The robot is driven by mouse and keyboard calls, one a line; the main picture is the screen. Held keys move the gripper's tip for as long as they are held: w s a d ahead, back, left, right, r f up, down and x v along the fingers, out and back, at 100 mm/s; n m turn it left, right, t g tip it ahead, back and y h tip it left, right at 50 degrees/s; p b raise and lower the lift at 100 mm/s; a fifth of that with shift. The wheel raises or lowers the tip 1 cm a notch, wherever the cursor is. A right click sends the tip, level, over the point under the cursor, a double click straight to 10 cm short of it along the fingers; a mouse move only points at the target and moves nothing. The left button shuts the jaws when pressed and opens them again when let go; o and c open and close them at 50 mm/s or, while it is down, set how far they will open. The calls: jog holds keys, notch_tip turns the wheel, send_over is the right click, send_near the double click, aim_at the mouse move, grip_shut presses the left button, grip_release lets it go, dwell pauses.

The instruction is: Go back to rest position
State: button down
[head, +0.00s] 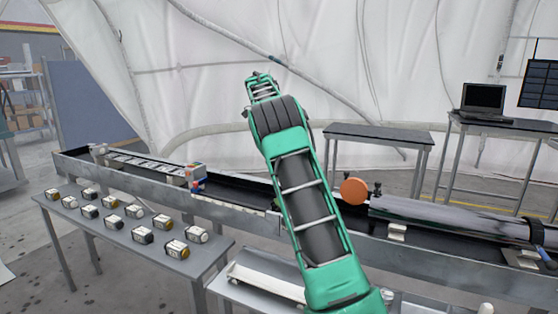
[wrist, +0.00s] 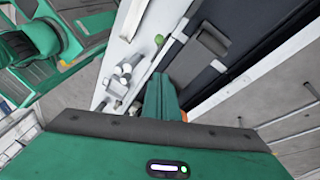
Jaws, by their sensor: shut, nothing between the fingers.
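My green arm rises from the bottom of the head view to the upper middle, above the long grey trough. My gripper cannot be made out in the head view. In the wrist view my gripper (wrist: 161,98) shows as green fingers close together, shut and empty. Below them, apart, is a white surface (wrist: 117,52) with small white cylindrical parts (wrist: 121,80) and a small green round thing (wrist: 158,39).
The trough (head: 235,207) crosses the head view with a long metal tube (head: 440,212) and orange disc (head: 354,191). A table (head: 130,236) with several small white-and-dark parts stands left. A bare table (head: 372,133) and a laptop (head: 484,98) stand behind.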

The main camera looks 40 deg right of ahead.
dwell(0.4)
jog(key=s+a+n+t, duration=0.15)
jog(key=s+n, duration=0.25)
jog(key=s, duration=0.6)
jog(key=s+a+n+t, duration=0.1)
jog(key=s+a+n, duration=0.25)
jog(key=s, duration=0.55)
jog(key=s+a+f+n, duration=0.6)
jog(key=s, duration=0.5)
jog(key=s+a+f+n+t, duration=0.1)
jog(key=s+a+f+n, duration=0.4)
jog(key=s, duration=0.6)
notch_tip(320, 180, down, 2)
jog(key=shift+s+a+f+n+y, duration=0.15)
jog(key=shift+s+a+n+y, duration=0.2)
jog(key=shift+a, duration=0.85)
